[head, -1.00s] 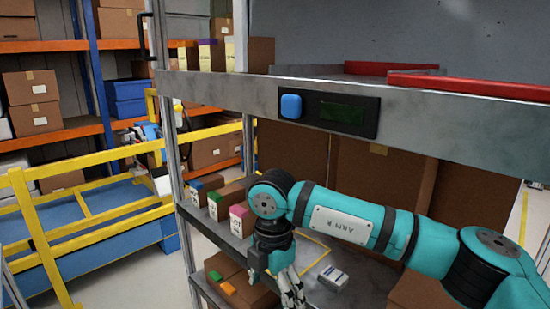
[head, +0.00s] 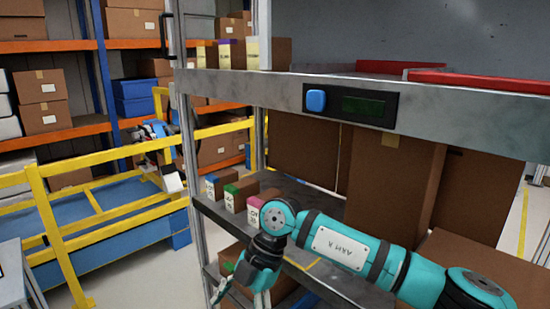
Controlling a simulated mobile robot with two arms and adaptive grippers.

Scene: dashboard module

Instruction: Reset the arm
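My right arm, teal and labelled ARM R, reaches in from the lower right in the head view, in front of the shelf. Its gripper (head: 240,283) hangs below the wrist at the lower edge of the picture, beside the shelf's lower level. The fingers are small and partly hidden, so I cannot tell whether they are open or shut. I see nothing clearly held. My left arm and gripper are not in view. A black dashboard module (head: 350,105) with a blue button (head: 316,100) and a dark green display (head: 366,105) sits on the upper shelf's front edge.
Small labelled boxes (head: 222,183) stand on the middle shelf (head: 208,207), near the arm. Large brown cartons (head: 390,180) fill its back and right. A red tray (head: 480,80) lies on the upper shelf. A yellow railing (head: 62,225) stands at the left.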

